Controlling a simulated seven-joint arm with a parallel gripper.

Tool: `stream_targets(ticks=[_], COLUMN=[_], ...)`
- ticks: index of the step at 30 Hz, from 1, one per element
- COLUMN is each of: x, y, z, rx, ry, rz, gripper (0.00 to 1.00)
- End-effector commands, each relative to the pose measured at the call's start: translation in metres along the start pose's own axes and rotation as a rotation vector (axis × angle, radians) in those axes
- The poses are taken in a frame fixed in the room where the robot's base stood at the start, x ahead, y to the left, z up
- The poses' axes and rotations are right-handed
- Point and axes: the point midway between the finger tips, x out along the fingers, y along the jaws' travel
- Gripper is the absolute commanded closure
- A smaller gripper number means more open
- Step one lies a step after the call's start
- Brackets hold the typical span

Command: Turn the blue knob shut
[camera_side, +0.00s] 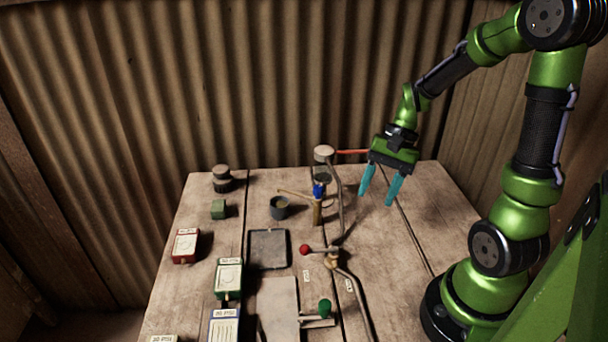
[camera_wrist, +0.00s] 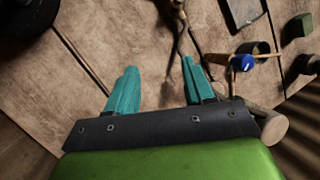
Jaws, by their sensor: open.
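The blue knob (camera_side: 319,191) sits on top of a short brass-coloured post (camera_side: 317,213) near the back of the table. It also shows in the wrist view (camera_wrist: 243,63), with a pale mark on its face and a thin wooden rod beside it. My gripper (camera_side: 375,199) is open and empty, with two teal fingers pointing down. It is above the table, to the right of the knob and apart from it. In the wrist view my gripper (camera_wrist: 158,82) has its fingers spread, and the knob lies to the right of them.
A bent pipe (camera_side: 337,190) with a pale round top stands between my gripper and the knob. A red-ball lever (camera_side: 305,249) and a green knob (camera_side: 325,307) are nearer the front. A dark tray (camera_side: 285,250), a cup (camera_side: 279,208) and several boxes lie left. The table's right side is clear.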

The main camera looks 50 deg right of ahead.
Motion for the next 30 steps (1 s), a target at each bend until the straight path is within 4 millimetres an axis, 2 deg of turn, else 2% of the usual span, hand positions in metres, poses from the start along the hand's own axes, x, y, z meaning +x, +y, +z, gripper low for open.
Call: stream_targets(ticks=[17, 30], x=[-0.041, -0.068], y=[-0.033, -0.051], z=[0.059, 0.123], rx=[-0.456, -0.769], ry=[0.386, 0.559], rz=[-0.027, -0.159], gripper=[0.48, 0.48])
